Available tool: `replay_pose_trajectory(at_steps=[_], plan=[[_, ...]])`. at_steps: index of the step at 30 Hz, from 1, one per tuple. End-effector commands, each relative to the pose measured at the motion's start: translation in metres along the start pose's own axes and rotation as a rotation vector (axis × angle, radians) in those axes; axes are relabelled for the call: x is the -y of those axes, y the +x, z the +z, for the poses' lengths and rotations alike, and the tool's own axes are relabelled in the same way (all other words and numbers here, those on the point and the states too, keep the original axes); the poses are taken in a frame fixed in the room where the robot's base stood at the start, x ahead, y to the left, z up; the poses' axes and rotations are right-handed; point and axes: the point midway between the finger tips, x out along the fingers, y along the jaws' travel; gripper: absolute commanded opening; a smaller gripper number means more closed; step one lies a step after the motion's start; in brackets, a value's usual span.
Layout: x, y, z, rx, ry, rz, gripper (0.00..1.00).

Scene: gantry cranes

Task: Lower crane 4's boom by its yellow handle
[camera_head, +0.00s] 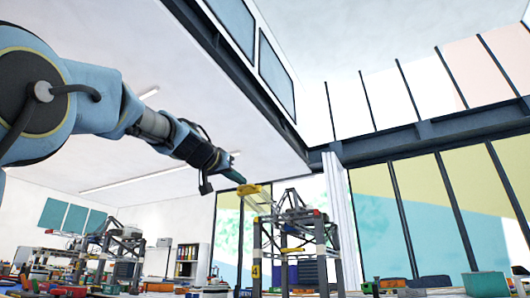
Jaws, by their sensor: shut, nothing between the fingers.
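Crane 4 (256,233) is a dark gantry frame right of the picture's middle, with a yellow "4" label (256,271) low on its left leg. A yellow handle (250,190) shows at the upper left of the crane, at the outer end of a pale boom (268,204) that slopes down to the right toward the frame. My gripper (237,179) is shut and empty. Its tip is just above and left of the yellow handle in the picture. I cannot tell whether it touches the handle. The fingers are small and dark here.
Another gantry crane (125,240) stands at the left among cluttered tabletop items. A blue container (308,274) sits within crane 4's frame. A teal bin (486,284) and small coloured boxes line the lower right. The air above and right of crane 4 is clear.

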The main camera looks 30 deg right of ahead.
Motion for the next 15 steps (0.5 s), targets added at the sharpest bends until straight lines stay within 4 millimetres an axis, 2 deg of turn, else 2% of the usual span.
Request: replay_pose_trajectory(at_steps=[1, 3, 15], plan=[[-0.001, 0.001, 0.017, 0.001, -0.001, 0.001, 0.0], [-0.002, 0.001, 0.027, 0.001, 0.0, 0.001, 0.0], [-0.004, 0.002, 0.069, 0.001, -0.001, 0.001, 0.0]])
